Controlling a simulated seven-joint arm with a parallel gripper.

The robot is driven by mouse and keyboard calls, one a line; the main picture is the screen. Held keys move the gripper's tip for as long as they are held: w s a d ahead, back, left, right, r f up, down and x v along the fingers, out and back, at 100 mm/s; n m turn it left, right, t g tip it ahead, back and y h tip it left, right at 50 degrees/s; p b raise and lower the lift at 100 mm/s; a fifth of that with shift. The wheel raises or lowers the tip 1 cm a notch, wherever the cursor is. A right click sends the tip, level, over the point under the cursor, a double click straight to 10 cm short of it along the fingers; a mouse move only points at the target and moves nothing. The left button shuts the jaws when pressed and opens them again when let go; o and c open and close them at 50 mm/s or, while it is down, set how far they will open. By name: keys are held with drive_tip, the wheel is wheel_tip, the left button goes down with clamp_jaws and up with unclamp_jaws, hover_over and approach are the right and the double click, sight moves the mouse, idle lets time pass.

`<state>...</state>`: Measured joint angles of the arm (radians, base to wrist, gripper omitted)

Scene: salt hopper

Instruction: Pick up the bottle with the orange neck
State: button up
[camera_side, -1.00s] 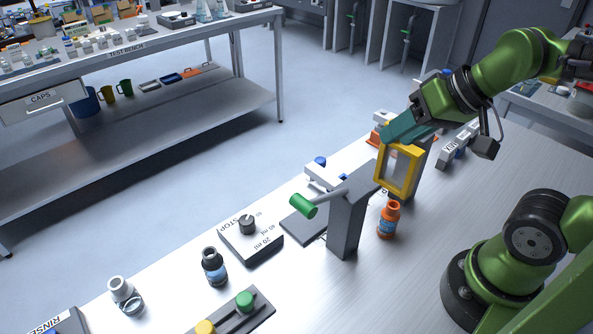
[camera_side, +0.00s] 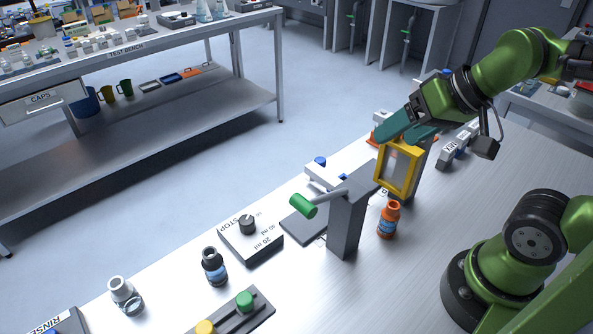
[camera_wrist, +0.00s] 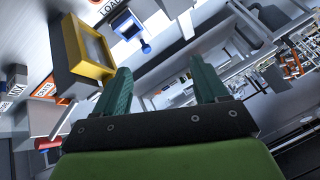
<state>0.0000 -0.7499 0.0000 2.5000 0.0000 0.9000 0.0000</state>
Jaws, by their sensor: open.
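The bottle with the orange neck (camera_side: 388,220) stands upright on the steel bench in the side view, to the right of a grey post. It is orange with a blue label. My gripper (camera_side: 402,136) is above and behind it, near the top of a yellow-framed box, with teal fingers spread. In the wrist view my gripper (camera_wrist: 163,70) is open, with nothing between the fingers. I cannot make out the orange-necked bottle in the wrist view.
The grey post (camera_side: 346,222) with a green-handled lever (camera_side: 303,206) stands close left of the bottle. The yellow-framed box (camera_side: 398,168) is behind it. A dark bottle (camera_side: 214,267) and a clear bottle (camera_side: 124,297) stand further left. Bench right of the orange bottle is clear.

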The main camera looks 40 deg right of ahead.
drive_tip(key=n+g+h, duration=0.2)
drive_tip(key=n+g, duration=0.2)
drive_tip(key=g, duration=0.3)
hover_over(391, 214)
drive_tip(key=d, duration=0.1)
wheel_tip(391, 214, down, 5)
wheel_tip(391, 214, down, 11)
drive_tip(key=shift+s+r, duration=0.1)
drive_tip(key=shift+w+f, duration=0.2)
drive_tip(key=shift+f, duration=1.2)
drive_tip(key=shift+w+f, duration=0.15)
drive_tip(key=shift+f, duration=1.25)
